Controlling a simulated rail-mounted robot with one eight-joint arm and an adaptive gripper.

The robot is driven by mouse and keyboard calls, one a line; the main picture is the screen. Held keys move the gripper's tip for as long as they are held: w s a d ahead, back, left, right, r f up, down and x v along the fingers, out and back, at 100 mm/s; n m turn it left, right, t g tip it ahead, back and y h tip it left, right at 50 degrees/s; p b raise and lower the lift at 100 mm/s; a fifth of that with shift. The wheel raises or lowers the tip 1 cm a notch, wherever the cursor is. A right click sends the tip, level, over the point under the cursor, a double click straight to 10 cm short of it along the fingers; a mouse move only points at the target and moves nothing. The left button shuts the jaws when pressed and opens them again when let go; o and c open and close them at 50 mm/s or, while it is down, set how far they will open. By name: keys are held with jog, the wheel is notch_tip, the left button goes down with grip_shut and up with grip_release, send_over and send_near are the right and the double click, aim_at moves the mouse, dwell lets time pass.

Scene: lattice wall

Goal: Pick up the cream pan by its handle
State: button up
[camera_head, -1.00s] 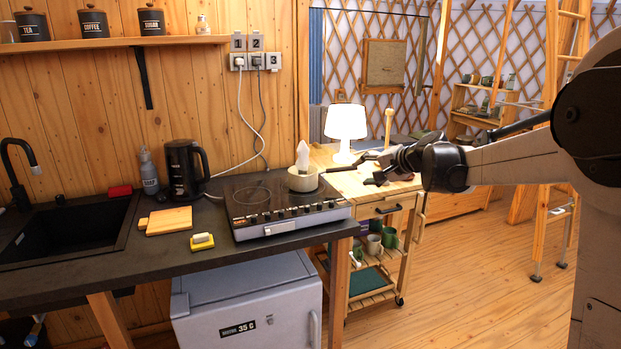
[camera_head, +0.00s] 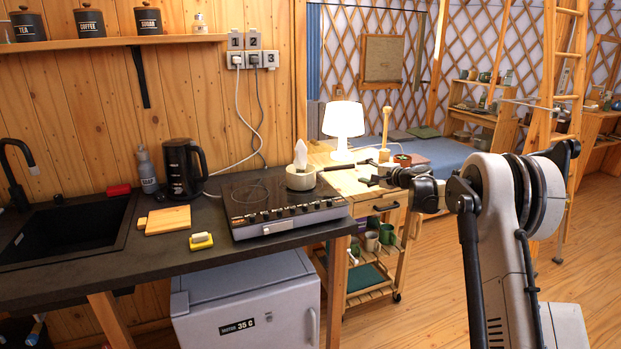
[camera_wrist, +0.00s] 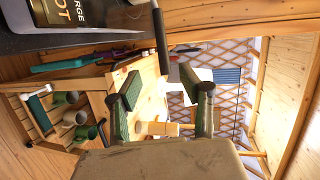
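The cream pan (camera_head: 300,181) sits at the back right of the dark cooktop, with a white pointed shape rising above it. Its dark handle (camera_head: 338,167) sticks out to the right past the cooktop edge. My gripper (camera_head: 368,173) is to the right of the handle's end, over the wooden cart, with its fingers apart and empty. In the wrist view the handle (camera_wrist: 160,42) shows as a dark bar ahead of my open gripper (camera_wrist: 162,88), in line with the gap between the fingers. The pan's body is mostly out of that view.
The cooktop (camera_head: 285,222) stands on the dark counter. The wooden cart (camera_head: 372,197) beside it carries a lit white lamp (camera_head: 343,122), a wooden pestle-like object (camera_head: 386,130) and a small potted plant (camera_head: 403,159). Mugs (camera_head: 372,241) stand on a lower shelf. Open floor lies right.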

aim_at(348, 167)
jog(key=x, duration=0.5)
jog(key=shift+w, duration=0.2)
jog(key=shift+w+a+f, duration=0.1)
jog(key=shift+w+a, duration=0.25)
jog(key=shift+w, duration=0.5)
jog(key=shift+w+a+f, duration=0.1)
jog(key=shift+w+a, duration=0.25)
jog(key=shift+w, duration=0.5)
jog(key=shift+x, duration=0.85)
grip_shut()
